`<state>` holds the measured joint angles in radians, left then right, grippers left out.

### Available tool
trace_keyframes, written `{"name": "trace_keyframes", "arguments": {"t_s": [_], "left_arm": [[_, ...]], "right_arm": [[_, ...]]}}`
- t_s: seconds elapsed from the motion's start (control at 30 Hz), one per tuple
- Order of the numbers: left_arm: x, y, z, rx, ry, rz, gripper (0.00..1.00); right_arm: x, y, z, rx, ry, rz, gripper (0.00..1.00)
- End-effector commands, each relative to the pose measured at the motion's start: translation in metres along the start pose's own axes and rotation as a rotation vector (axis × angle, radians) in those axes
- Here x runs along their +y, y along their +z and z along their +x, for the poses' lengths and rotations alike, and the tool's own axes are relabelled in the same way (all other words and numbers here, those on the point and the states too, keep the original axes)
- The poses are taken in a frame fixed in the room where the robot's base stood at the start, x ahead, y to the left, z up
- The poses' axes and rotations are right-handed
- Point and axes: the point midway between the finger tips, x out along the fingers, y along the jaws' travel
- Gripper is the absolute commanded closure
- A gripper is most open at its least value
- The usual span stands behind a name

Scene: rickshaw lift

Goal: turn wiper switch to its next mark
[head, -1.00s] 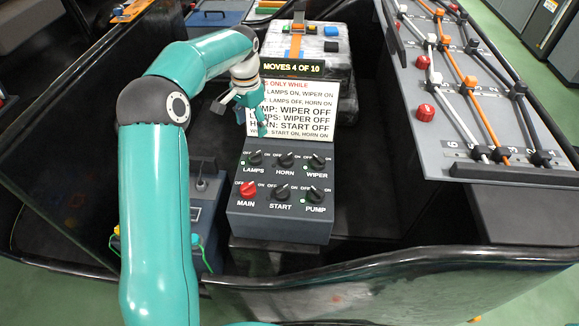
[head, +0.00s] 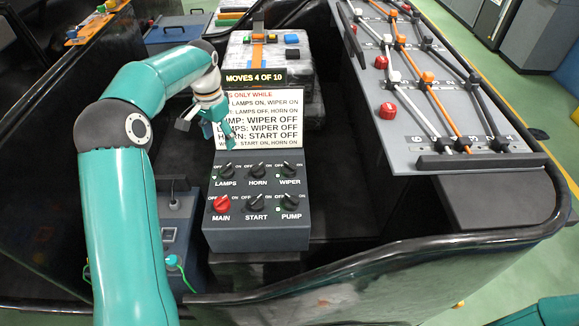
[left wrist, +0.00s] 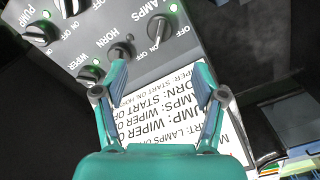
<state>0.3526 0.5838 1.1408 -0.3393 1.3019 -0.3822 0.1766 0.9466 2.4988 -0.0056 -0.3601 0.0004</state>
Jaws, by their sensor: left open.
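The wiper switch (head: 289,170) is a black knob at the right end of the upper row on the grey switch box, with OFF and ON marks and a lit green lamp beside it. It also shows in the left wrist view (left wrist: 88,75), left of the fingers. I cannot tell which mark its pointer meets. My left gripper (head: 213,130) is open and empty, in front of the sign's left side above the lamps switch (head: 226,172). In the left wrist view its fingers (left wrist: 161,82) stand apart over the sign, not around any knob. My right gripper is out of view.
Horn (head: 258,170), start (head: 256,202), pump (head: 291,201) and red main (head: 221,203) knobs sit close around. A sign (head: 262,122) stands behind them under a "MOVES 4 OF 10" display (head: 256,77). A sloped lever panel (head: 440,110) is at the right.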

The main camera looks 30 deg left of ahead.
Motion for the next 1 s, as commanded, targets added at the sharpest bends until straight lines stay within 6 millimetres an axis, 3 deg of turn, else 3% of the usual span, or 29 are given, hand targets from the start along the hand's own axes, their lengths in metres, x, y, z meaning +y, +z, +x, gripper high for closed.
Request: {"name": "trace_keyframes", "arguments": {"t_s": [0.27,0.43,0.57,0.67,0.8,0.9,1.0], "left_arm": [[0.000,0.001,0.000,-0.004,0.002,-0.082,0.30],[-0.003,0.002,-0.007,-0.013,-0.002,-0.381,0.30],[0.008,-0.014,-0.017,-0.015,-0.006,-0.671,0.30],[0.035,-0.040,-0.029,-0.014,-0.006,-0.846,0.30],[0.106,-0.087,-0.047,-0.006,-0.003,-0.894,0.30],[0.140,-0.101,-0.048,-0.007,-0.002,-0.829,0.30],[0.153,-0.104,-0.045,-0.007,-0.002,-0.804,0.30]], "right_arm": [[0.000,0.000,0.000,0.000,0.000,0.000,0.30],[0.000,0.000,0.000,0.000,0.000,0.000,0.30],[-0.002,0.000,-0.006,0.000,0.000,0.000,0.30],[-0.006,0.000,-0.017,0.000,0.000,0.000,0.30],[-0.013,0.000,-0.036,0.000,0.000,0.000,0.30],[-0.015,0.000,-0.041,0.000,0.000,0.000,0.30],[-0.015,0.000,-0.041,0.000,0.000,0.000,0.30]]}}
